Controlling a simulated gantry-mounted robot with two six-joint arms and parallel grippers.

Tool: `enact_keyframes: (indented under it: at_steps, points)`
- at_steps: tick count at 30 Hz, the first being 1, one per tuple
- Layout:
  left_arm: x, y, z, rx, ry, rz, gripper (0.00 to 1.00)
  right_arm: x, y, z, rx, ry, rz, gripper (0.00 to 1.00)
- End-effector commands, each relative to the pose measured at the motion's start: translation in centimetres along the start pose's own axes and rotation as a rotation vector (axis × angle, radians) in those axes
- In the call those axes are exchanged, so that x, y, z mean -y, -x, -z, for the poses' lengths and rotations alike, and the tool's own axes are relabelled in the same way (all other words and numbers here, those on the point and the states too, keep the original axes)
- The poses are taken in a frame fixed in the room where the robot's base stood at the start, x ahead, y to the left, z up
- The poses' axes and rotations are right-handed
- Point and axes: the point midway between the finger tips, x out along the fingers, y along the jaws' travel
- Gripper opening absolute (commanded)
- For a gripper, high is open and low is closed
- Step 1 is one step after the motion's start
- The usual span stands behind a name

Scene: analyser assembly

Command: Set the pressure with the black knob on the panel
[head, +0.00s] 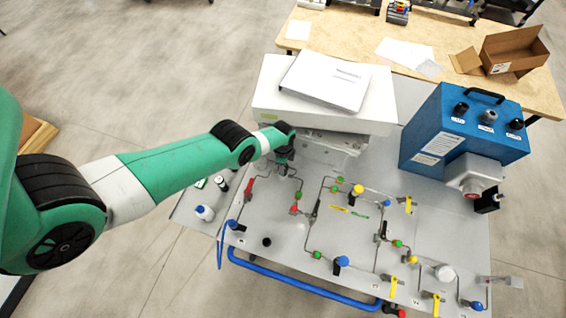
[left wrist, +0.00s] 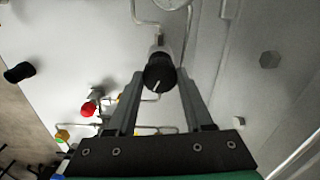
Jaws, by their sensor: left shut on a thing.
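The black knob (left wrist: 159,72) with a white pointer line sits on the panel (left wrist: 70,45) in the left wrist view. The two fingers of my left gripper (left wrist: 161,80) are on either side of it, shut on it. The pointer line runs roughly up and down in that view. In the head view my left gripper (head: 284,158) reaches down to the back left of the grey panel (head: 330,238), and it hides the knob there. My right gripper is in neither view.
Tubing, coloured fittings and yellow-handled valves (head: 393,285) cover the panel's middle and right. A white box (head: 262,95) with a binder (head: 325,80) stands just behind my gripper. A blue box (head: 440,135) stands at back right. Small bottles (head: 204,212) stand at left.

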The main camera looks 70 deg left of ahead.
Motion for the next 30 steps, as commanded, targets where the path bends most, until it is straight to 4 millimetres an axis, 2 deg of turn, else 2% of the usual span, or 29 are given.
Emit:
enact_keyframes:
  at_steps: [6,15,30]
  points:
    - [0.00,-0.07,-0.02,0.000,-0.179,0.001,0.00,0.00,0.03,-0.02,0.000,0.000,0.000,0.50]
    - [0.00,-0.07,-0.02,0.000,-0.343,0.001,0.00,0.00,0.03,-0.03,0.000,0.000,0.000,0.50]
    - [0.00,-0.08,-0.02,0.000,-0.399,0.001,0.00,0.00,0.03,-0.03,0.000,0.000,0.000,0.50]
